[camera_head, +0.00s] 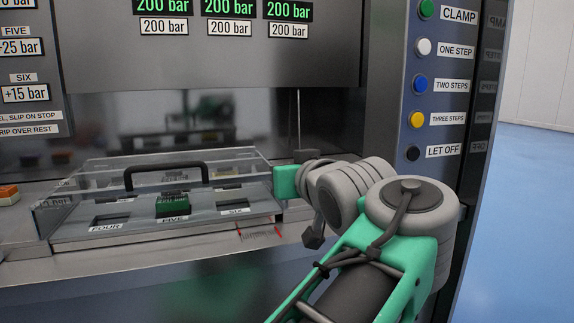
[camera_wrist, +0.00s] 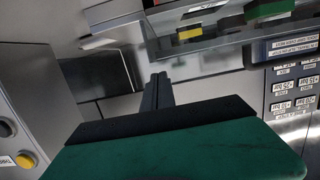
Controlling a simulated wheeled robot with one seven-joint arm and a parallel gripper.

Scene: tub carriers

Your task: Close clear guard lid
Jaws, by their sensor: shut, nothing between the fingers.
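The clear guard lid (camera_head: 62,191) is a see-through box cover with a black handle (camera_head: 166,169) on top. In the head view it sits low over the tray with slots labelled FOUR, FIVE and SIX, and a green block (camera_head: 172,204) shows through it at FIVE. I cannot tell whether it is fully seated. My gripper is at the lid's right end in the head view, its fingers not clearly visible there. In the wrist view my gripper (camera_wrist: 158,80) has its dark fingers together and empty, below the clear lid's edge; contact is unclear.
A panel with bar readouts (camera_head: 22,48) is at left. An orange button (camera_head: 9,191) sits left of the lid. A dark recess lies behind the lid; open blue floor is at far right.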

